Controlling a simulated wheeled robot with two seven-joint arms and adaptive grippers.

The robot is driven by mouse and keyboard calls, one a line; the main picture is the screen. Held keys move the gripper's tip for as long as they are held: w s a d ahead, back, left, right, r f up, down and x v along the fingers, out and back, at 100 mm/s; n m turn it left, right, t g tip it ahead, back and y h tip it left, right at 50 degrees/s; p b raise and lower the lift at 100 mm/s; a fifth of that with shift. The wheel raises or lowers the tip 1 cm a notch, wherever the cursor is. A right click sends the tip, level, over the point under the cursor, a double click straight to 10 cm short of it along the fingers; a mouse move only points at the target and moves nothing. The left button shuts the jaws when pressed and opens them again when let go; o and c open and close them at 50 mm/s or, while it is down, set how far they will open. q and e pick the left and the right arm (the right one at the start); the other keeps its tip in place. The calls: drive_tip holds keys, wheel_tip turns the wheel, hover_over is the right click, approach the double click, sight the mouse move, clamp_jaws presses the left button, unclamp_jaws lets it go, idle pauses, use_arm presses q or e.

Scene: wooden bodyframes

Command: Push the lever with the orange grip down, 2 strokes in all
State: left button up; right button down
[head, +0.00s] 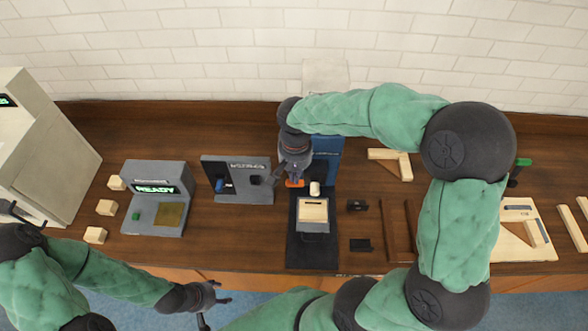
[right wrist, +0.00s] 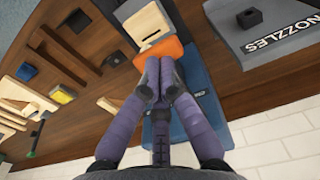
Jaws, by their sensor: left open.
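The lever's orange grip (head: 295,183) shows just below my right gripper (head: 293,172) in the head view. It also shows in the right wrist view (right wrist: 150,53), right at the fingertips. My right gripper's fingers (right wrist: 155,68) are together with nothing seen between them; I cannot tell whether they touch the grip. The lever belongs to a press with a blue body (head: 328,150) and a dark base (head: 312,250). A light wooden block (head: 313,210) lies on the base. My left gripper (head: 222,293) is open and empty, in front of the table's front edge.
A grey device reading READY (head: 158,190) and several small wooden blocks (head: 106,207) stand at the left. A grey nozzle stand (head: 238,180) is just left of the press. Small black parts (head: 360,245) and wooden frame pieces (head: 391,160) lie to its right.

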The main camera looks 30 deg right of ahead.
drive_tip(key=shift+f+b, duration=1.1)
drive_tip(key=shift+f, duration=0.45)
drive_tip(key=shift+r, duration=0.1)
drive_tip(key=shift+r+p, duration=2.4)
drive_tip(key=shift+r, duration=1)
wheel_tip(320, 180, up, 5)
drive_tip(key=p, duration=0.3)
